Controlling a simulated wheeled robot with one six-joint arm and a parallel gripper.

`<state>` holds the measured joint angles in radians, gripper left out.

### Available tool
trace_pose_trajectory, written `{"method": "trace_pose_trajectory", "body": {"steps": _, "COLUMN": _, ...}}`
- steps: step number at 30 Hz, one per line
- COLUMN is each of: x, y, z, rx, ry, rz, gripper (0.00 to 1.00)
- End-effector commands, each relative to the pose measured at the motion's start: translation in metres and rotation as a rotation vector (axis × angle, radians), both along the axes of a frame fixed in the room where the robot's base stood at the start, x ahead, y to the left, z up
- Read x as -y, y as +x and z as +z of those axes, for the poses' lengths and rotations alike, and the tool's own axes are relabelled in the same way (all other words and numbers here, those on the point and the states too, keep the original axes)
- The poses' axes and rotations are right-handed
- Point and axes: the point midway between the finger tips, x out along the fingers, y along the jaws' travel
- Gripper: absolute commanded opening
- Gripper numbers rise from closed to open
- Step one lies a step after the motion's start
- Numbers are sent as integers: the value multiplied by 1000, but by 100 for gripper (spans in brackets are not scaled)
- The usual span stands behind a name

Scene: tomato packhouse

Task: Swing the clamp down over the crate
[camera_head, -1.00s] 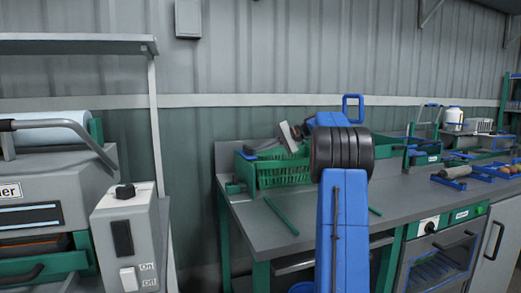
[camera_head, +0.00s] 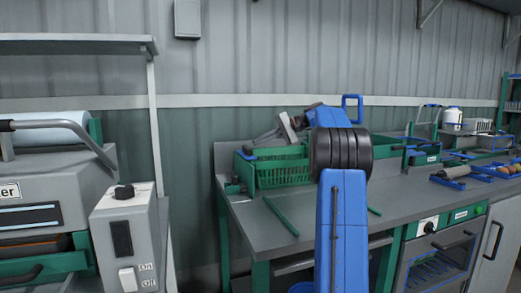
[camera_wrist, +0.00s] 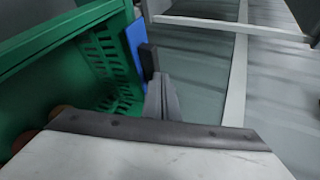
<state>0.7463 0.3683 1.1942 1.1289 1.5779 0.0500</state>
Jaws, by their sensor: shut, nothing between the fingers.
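A green slatted crate (camera_head: 285,173) stands on the grey bench beyond my blue arm, and its wall and slots fill the left of the wrist view (camera_wrist: 105,60). My gripper (camera_head: 266,136) is above the crate's back left part, tilted down to the left. In the wrist view its narrow grey fingers (camera_wrist: 163,92) are together and empty, just outside the crate's wall. A blue strip with a dark block (camera_wrist: 146,60) stands close by the fingertips. It may be part of the clamp, but I cannot tell. My arm hides the crate's right part.
A green rod (camera_head: 282,216) lies on the bench (camera_head: 252,211) in front of the crate. A switch box (camera_head: 125,240) and a grey machine stand at the left. Blue racks (camera_head: 450,172) and a white bottle (camera_head: 453,118) are at the right.

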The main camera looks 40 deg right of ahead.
Motion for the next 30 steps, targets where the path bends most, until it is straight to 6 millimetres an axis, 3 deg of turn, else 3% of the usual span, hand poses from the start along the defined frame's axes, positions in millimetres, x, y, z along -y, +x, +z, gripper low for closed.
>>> {"method": "trace_pose_trajectory", "body": {"steps": 6, "x": 0, "y": 0, "z": 37, "rx": 1, "ry": -1, "rz": 1, "gripper": 0}}
{"method": "trace_pose_trajectory", "body": {"steps": 12, "x": 0, "y": 0, "z": 55, "rx": 0, "ry": 0, "rz": -1, "gripper": 0}}
{"method": "trace_pose_trajectory", "body": {"steps": 30, "x": 0, "y": 0, "z": 59, "rx": -1, "ry": 1, "rz": 0, "gripper": 0}}
